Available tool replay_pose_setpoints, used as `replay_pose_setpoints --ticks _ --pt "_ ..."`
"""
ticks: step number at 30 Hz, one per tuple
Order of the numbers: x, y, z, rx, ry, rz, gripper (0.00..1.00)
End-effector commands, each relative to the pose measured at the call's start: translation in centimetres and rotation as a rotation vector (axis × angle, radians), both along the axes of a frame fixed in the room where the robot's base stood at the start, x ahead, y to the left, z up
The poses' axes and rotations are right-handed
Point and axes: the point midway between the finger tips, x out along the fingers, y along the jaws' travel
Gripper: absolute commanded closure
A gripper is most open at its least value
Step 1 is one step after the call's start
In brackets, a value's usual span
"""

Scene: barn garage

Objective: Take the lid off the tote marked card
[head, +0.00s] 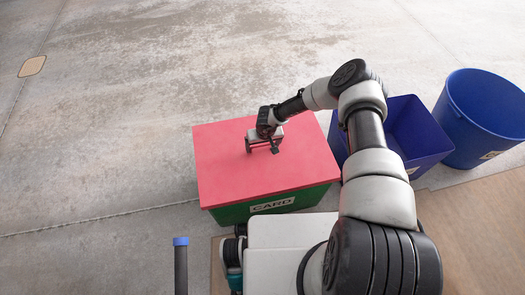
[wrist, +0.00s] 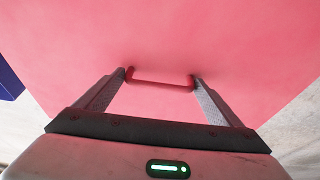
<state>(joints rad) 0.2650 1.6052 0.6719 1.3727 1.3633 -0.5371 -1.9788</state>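The tote marked CARD (head: 232,214) is green, with its label (head: 272,205) on the near side. A flat red lid (head: 222,165) covers its top and also fills most of the wrist view (wrist: 160,35). A red bar handle (wrist: 160,84) rises from the lid. My gripper (head: 262,150) is over the middle of the lid, fingers pointing down. In the wrist view my gripper (wrist: 160,78) has its fingers wide apart, one at each end of the handle. I cannot tell whether the fingertips touch it. The handle is hardly visible in the head view.
A square blue bin (head: 412,135) stands open right of the tote, partly behind my arm. A round blue bin (head: 487,115) stands further right. The concrete floor (head: 110,110) left of and behind the tote is clear. A blue-topped post (head: 181,262) shows at the bottom.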

Motion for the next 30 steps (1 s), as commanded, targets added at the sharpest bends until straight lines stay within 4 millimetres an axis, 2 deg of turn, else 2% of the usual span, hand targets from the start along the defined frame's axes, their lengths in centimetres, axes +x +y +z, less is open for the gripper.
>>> replay_pose_setpoints --ticks 1,6,8,9,17,20,30 --pt "0.0 0.0 0.0 0.000 0.000 0.000 0.20" --pt "0.0 0.0 0.0 0.000 0.000 0.000 0.49" --pt "0.0 0.0 0.0 0.000 0.000 0.000 0.59" --pt "0.1 0.0 0.2 0.001 -0.003 0.000 0.61" --pt "0.2 0.0 0.6 0.001 -0.004 0.000 0.61" --pt "0.3 0.0 1.9 0.001 -0.006 0.002 0.61" --pt "0.2 0.0 8.2 -0.001 -0.005 0.003 0.61"
